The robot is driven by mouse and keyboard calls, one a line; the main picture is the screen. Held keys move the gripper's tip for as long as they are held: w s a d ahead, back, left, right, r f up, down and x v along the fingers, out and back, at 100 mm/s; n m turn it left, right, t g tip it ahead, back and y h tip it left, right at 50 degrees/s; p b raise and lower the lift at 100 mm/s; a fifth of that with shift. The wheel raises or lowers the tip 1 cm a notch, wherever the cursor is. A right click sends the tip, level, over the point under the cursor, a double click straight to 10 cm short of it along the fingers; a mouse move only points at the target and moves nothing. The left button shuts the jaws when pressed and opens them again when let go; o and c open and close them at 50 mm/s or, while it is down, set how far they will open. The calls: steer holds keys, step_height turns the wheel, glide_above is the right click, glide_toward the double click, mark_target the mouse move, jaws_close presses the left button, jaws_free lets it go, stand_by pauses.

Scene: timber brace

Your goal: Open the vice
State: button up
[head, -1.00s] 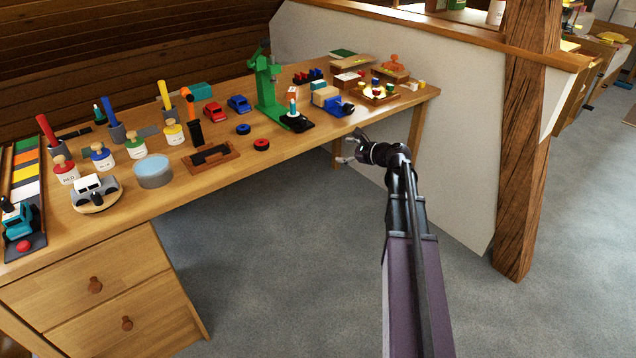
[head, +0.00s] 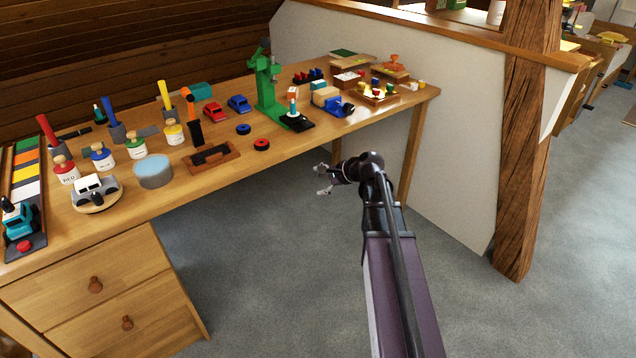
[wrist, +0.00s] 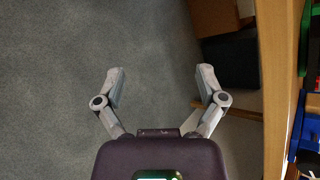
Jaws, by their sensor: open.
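My gripper (head: 323,181) is open and empty, in the air over the grey floor in front of the bench in the head view. In the wrist view its two fingers (wrist: 160,86) are spread wide with only floor between them. No vice shows clearly. A small blue body with a pale wooden block (head: 326,96) sits near the bench's front edge, up from my gripper; I cannot tell if it is the vice or a toy truck. My gripper is apart from it and from the bench.
The wooden bench (head: 215,178) holds a green drill press (head: 268,85), toy cars, paint pots and a round blue-topped tin (head: 153,172). A pale partition (head: 455,150) and a timber post (head: 528,150) stand to the right. The floor before the bench is clear.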

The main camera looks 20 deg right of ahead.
steer(key=shift+s+a+f, duration=0.15)
steer(key=shift+s+a, duration=0.05)
steer(key=shift+a, duration=0.05)
steer(key=shift+w+d, duration=0.1)
steer(key=shift+c, duration=1.4)
steer(key=m+t+h, duration=0.2)
steer(key=m+t, duration=0.6)
steer(key=t, duration=0.1)
glide_toward(351, 110)
steer(key=v, duration=0.4)
steer(key=shift+w+d+f, duration=0.1)
steer(key=shift+w+f, duration=0.05)
steer(key=shift+w, duration=0.15)
steer(key=x, duration=1.3)
steer(key=shift+w+a, duration=0.2)
